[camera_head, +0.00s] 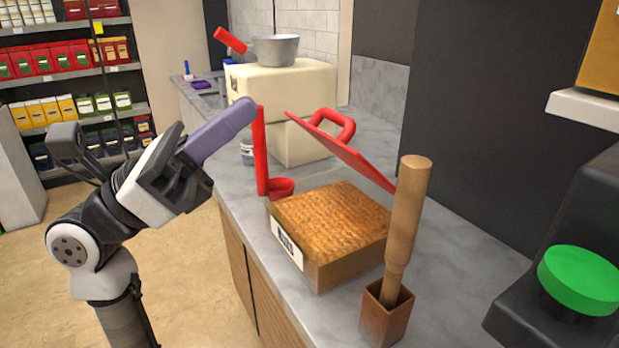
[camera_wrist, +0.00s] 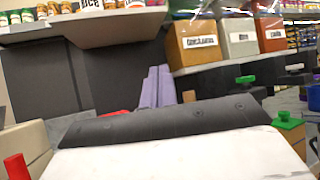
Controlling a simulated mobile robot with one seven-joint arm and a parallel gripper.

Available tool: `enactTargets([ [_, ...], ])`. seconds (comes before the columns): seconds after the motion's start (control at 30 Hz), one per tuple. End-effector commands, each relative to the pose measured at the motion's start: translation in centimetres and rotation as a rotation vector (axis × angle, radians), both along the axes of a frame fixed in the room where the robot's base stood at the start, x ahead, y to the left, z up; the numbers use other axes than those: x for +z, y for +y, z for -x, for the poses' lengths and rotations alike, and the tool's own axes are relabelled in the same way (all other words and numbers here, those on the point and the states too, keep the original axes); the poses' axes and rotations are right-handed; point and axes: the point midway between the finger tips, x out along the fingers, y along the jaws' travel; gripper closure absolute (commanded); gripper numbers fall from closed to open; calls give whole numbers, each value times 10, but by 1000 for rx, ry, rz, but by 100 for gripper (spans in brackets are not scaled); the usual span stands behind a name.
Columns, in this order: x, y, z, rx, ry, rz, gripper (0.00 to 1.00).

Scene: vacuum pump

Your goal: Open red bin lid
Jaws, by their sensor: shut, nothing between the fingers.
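A red lid (camera_head: 345,152) with a loop handle on its outer face is tilted up over the far right side of a brown bin (camera_head: 340,268). The bin has a white label on its front, and its textured brown contents show from above. The lid's lower right edge is partly hidden behind a wooden tool. My gripper (camera_head: 248,106) has purple fingers closed together and empty. It is in the air left of the lid, apart from it in the picture. The fingers also show in the wrist view (camera_wrist: 158,85), with a small red patch beside them that I cannot identify.
A red ladle (camera_head: 262,155) stands left of the bin, overlapping the fingertips in view. A wooden tool (camera_head: 408,215) stands in a brown holder (camera_head: 385,318) in front. A cream box (camera_head: 300,88) with a grey pot (camera_head: 276,50) is behind. A green knob (camera_head: 580,278) is at right.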

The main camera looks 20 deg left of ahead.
Motion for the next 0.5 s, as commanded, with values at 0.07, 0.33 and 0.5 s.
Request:
enactTargets([
  [0.07,-48,16,-29,137,116,-148,100],
  [0.33,-130,62,-68,347,379,-410,100],
  [0.5,-135,60,-77,359,404,-432,100],
])
